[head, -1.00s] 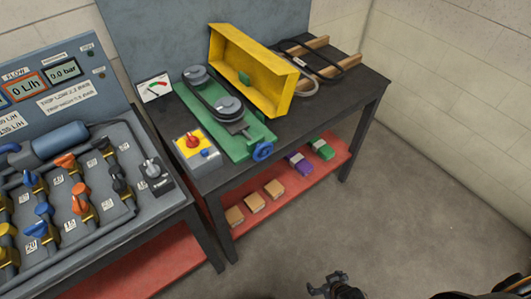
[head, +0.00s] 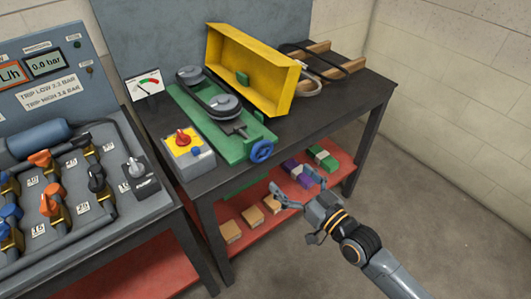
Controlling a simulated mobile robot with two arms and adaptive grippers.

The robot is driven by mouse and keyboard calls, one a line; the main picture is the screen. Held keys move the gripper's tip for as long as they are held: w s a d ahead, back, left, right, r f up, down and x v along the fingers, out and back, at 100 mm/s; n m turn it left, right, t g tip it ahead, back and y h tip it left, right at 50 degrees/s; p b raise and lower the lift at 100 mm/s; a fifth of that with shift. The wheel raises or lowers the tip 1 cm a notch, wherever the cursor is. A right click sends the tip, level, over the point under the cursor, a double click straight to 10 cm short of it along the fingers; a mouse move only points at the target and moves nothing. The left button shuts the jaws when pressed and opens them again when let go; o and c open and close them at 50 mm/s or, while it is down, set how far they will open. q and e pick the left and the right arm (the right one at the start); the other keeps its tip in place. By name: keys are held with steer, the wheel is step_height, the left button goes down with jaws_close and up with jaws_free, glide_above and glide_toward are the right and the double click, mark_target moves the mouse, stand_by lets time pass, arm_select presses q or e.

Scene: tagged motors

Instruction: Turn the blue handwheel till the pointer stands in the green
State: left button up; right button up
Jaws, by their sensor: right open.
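The blue handwheel (head: 262,151) is on the front end of the green belt-drive base (head: 226,146), near the table's front edge. The gauge (head: 146,84) stands at the table's left back, with a white face and red and green marks; its pointer is too small to read. My right gripper (head: 297,188) is open and empty, in front of the table and below the handwheel, apart from it. In the picture it overlaps the red lower shelf. My left gripper is not in view.
A grey box with a red knob on a yellow plate (head: 187,151) stands left of the handwheel. A yellow guard (head: 250,68) stands behind the belt. A valve panel (head: 70,180) is at left. The red shelf (head: 236,246) holds small boxes. Floor at right is clear.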

mark_target(264, 152)
steer(key=x, duration=1.1)
steer(key=shift+w+a, duration=0.15)
steer(key=shift+w, duration=0.1)
steer(key=shift+c, duration=0.5)
steer(key=c, duration=1.1)
